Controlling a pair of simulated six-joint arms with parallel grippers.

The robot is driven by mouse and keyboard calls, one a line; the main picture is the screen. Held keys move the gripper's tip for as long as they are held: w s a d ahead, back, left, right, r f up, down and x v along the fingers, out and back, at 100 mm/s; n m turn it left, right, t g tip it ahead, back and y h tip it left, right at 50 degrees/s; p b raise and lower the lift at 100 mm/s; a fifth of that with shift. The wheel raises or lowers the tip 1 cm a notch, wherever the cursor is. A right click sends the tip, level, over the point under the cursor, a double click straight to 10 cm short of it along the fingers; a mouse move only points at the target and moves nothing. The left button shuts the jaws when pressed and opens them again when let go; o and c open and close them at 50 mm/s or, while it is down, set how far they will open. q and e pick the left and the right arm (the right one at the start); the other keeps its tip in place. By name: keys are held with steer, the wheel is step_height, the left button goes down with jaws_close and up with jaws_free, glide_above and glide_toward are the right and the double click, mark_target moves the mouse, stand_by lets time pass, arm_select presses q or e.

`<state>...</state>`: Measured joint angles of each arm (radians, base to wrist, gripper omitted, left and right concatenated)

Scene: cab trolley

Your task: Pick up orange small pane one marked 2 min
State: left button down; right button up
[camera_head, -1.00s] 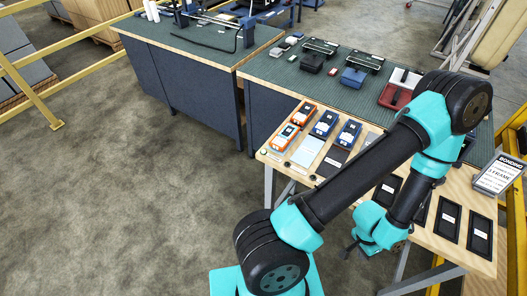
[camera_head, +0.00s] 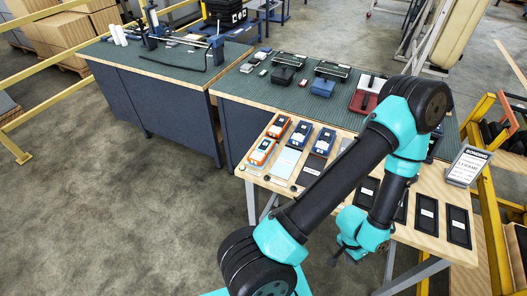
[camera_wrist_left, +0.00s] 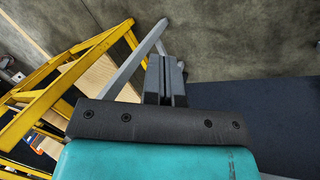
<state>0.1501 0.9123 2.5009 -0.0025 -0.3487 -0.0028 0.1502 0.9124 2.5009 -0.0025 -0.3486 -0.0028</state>
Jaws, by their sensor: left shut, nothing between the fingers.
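Two orange items with pale faces lie at the left end of the wooden table: a rear one (camera_head: 277,127) and a front one (camera_head: 262,152). Their markings are too small to read, so I cannot tell which is marked 2 min. My left gripper (camera_head: 347,254) hangs low by the table's front edge, right of and well apart from the orange items, partly hidden by my arm. In the left wrist view its fingers (camera_wrist_left: 165,80) are together and empty, with floor behind them. No orange pane is clear there. My right gripper is not in view.
Blue items (camera_head: 323,141) lie right of the orange ones, with a light blue pane (camera_head: 288,162) in front. Black trays (camera_head: 427,215) line the table's right part, beside a sign (camera_head: 468,165). A green-topped bench (camera_head: 240,85) stands behind. Yellow rails (camera_head: 490,215) stand at right.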

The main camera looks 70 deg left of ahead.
arm_select(q)
steer(key=shift+c, duration=0.4)
jaws_free()
stand_by(0.4)
